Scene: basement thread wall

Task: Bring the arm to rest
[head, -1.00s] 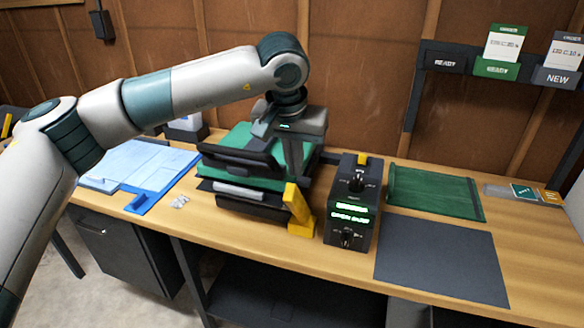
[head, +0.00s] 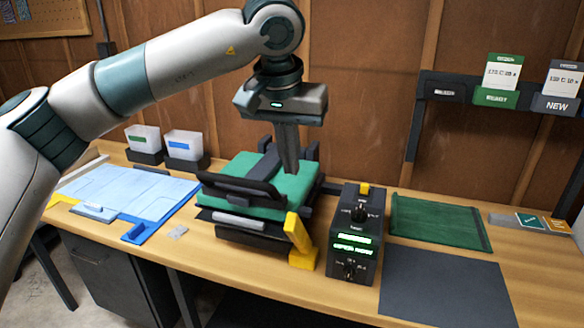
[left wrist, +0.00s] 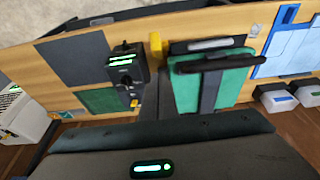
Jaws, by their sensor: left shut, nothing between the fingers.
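My left arm comes in from the left in the head view. Its left gripper (head: 289,172) points down above the heat press (head: 236,212), with its fingers together and nothing between them. The press has a green pad (head: 290,192), a black handle bar and a yellow lever (head: 301,240) at its front right. In the left wrist view the press's green pad (left wrist: 185,92) lies beyond the gripper. The fingers overlap the press in the head view, and I cannot tell the exact gap. My right gripper is in no view.
A black control box (head: 355,235) with green lit displays stands right of the press. A green mat (head: 437,222) and a dark mat (head: 445,285) lie farther right. Blue sheets (head: 130,190) and two small bins (head: 184,145) are at left. A card rack (head: 465,90) hangs at the back right.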

